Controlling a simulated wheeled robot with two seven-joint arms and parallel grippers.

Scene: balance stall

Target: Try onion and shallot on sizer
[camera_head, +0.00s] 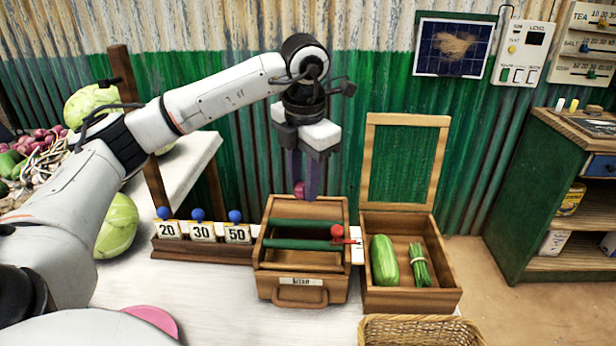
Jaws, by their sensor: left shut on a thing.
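My left gripper (303,192) points down above the back of the sizer, a wooden box (302,287) with two green bars (302,244) across its top and a red-knobbed slider (337,232) at its right side. The gripper is shut on a small pink-purple bulb (299,190), held between the fingers and mostly hidden by them. I cannot tell whether it is the onion or the shallot. A pile of pink-purple bulbs (45,138) lies at the far left. My right gripper is not in view.
An open wooden box (443,298) right of the sizer holds a cucumber (384,260) and a green bundle (419,265). A rack with tags 20, 30 and 50 (202,232) stands left. A wicker basket (420,331) is in front. Cabbages (117,226) sit at left.

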